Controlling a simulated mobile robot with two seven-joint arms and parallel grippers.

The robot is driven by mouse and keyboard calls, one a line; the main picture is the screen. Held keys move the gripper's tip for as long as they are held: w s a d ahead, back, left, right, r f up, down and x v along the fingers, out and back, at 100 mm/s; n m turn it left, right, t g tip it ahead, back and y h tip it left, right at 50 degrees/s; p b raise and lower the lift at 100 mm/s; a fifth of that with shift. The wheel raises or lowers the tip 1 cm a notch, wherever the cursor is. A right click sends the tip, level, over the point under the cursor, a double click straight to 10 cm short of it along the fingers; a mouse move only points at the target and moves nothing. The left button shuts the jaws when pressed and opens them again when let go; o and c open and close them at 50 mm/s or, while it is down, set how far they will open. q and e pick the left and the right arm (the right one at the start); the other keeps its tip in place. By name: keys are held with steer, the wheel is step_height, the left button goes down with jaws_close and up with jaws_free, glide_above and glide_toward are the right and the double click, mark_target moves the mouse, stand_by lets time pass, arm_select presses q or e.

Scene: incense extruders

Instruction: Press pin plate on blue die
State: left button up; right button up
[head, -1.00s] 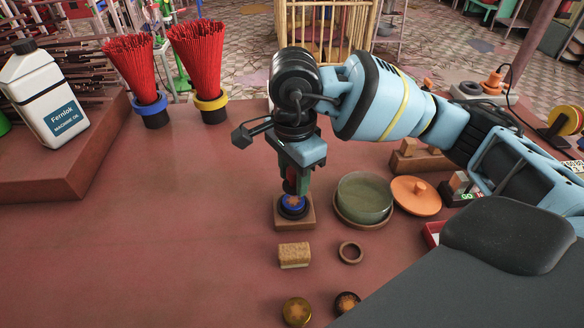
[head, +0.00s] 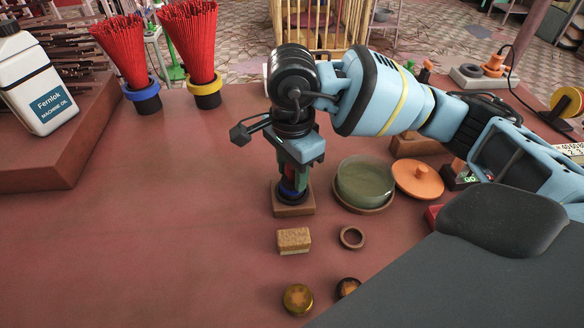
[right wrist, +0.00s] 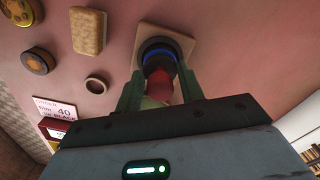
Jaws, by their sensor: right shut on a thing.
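The blue die (head: 291,194) sits on a square brown block (head: 293,210) on the table. My right gripper (head: 294,185) is above it, pointing down, its green fingers shut on a red-handled piece, which I take to be the pin plate (right wrist: 160,83). In the right wrist view the piece's dark lower end is at the top of the blue die (right wrist: 153,53), and they look in contact. The die's top is mostly covered, so I cannot tell how far the pin plate is seated. My left gripper is out of view.
A tan block (head: 294,240), a brown ring (head: 352,237), a brass die (head: 297,299) and a dark die (head: 347,287) lie nearer. A greenish bowl (head: 365,182) and an orange lid (head: 418,180) stand to the right.

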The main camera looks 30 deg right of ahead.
arm_select(q)
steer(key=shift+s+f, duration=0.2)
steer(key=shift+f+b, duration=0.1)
steer(key=shift+b, duration=0.2)
arm_select(e)
steer(key=shift+f, duration=0.45)
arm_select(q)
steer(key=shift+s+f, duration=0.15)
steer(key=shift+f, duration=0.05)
arm_select(e)
steer(key=shift+f, duration=0.15)
stand_by(0.4)
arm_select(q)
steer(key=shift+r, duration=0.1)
